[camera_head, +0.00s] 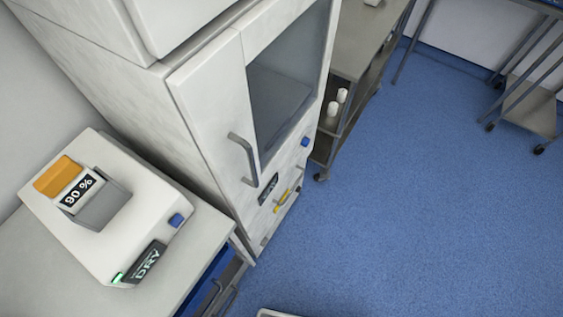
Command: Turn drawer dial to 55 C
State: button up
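A white cabinet (207,97) with a glass door stands at the center left. Its lower front has a drawer section with a dark display (268,189), whose text is too small to read, and a yellow piece (282,200). A blue knob (305,142) sits at the right of the cabinet front. Another blue knob (176,220) is on a white device (135,213) at the left, beside a display reading "DRY" (146,262). I cannot tell which knob is the drawer dial, and no 55 C reading is legible. My gripper is not in view.
The cabinet door has a grey handle (243,158). A metal shelf cart (352,55) with white cups stands behind the cabinet. The blue floor (420,200) at the right is clear.

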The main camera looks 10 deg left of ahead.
aim_at(305, 142)
jog(key=i+l, duration=0.2)
jog(key=l, duration=0.15)
jog(key=i+l, duration=0.15)
jog(key=l, duration=0.2)
jog(key=i+l, duration=0.2)
jog(key=l, duration=0.15)
jog(key=i+l+u, duration=0.1)
jog(key=l, duration=0.25)
jog(key=i, duration=0.05)
